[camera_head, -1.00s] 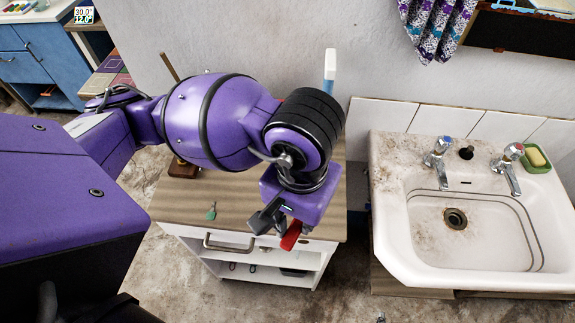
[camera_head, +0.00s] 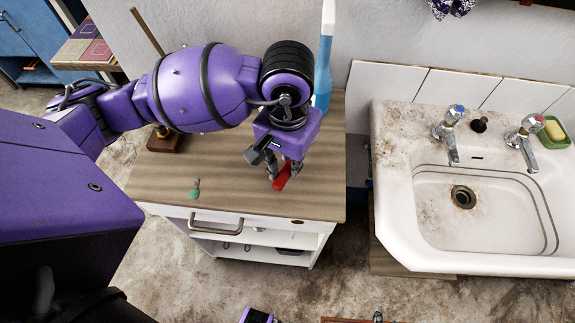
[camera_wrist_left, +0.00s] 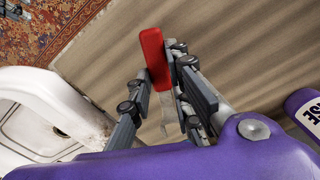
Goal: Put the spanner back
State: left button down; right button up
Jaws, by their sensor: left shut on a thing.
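The spanner (camera_head: 283,176) has a red handle and sits between the fingers of my left gripper (camera_head: 272,170). The left wrist view shows its red grip (camera_wrist_left: 154,55) and a grey metal end (camera_wrist_left: 166,108) between the fingers of the left gripper (camera_wrist_left: 160,95), which is shut on it. The gripper points down over the right part of the wooden cabinet top (camera_head: 235,185). I cannot tell whether the spanner touches the top.
A small green-handled thing (camera_head: 194,190) lies near the cabinet's front edge, above the drawer handle (camera_head: 216,225). A white washbasin (camera_head: 400,215) stands to the right. The cabinet top's front middle is clear.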

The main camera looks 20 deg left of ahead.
aim_at(288, 168)
pick_arm(q)
jog(key=shift+f, duration=0.95)
jog(key=shift+s+f, duration=0.1)
jog(key=shift+f, duration=0.05)
jog(key=c, duration=1.6)
grip_release()
notch_tip(288, 168, up, 12)
jog(key=shift+r, duration=0.25)
